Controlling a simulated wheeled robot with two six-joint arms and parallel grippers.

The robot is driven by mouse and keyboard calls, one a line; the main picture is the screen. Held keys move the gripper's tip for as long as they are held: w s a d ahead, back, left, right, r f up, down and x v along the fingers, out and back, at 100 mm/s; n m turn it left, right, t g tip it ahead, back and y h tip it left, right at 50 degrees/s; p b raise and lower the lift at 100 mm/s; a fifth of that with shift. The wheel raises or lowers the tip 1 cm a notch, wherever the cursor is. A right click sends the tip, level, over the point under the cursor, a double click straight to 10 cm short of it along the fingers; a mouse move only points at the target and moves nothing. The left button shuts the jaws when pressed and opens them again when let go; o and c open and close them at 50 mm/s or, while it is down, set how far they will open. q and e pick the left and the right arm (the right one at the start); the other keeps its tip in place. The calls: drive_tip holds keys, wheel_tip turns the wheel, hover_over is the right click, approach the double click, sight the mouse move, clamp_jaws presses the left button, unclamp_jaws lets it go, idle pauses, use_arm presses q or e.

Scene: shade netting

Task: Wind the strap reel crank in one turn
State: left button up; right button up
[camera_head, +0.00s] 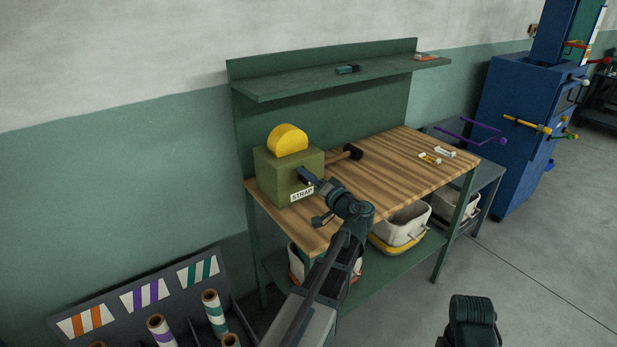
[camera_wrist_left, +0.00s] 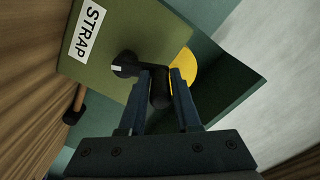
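The strap reel is a green box (camera_head: 275,178) with a STRAP label and a yellow half-disc (camera_head: 288,139) on top, standing at the left end of the wooden bench. In the left wrist view, its black crank arm (camera_wrist_left: 125,65) comes off the green face (camera_wrist_left: 150,32) and ends in a black handle (camera_wrist_left: 160,90). My left gripper (camera_head: 308,178) is at the box's front face. In the head view the gripper hides most of the crank.
The bench top (camera_head: 385,170) holds a mallet (camera_head: 348,153) behind the reel and small parts (camera_head: 430,158) to the right. Bins (camera_head: 402,222) sit below. A shelf (camera_head: 300,82) is above. A rack with rolls (camera_head: 155,325) stands lower left.

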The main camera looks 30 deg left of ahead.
use_arm(q)
clamp_jaws()
drive_tip(key=shift+w+d+r+m, duration=0.2)
drive_tip(key=shift+w+m, duration=0.2)
drive_tip(key=shift+m, duration=0.5)
drive_tip(key=m, duration=0.1)
drive_tip(key=w+m, duration=0.1)
drive_tip(key=m, duration=0.1)
drive_tip(key=shift+d, duration=0.2)
drive_tip(key=shift+o, duration=2.4)
unclamp_jaws()
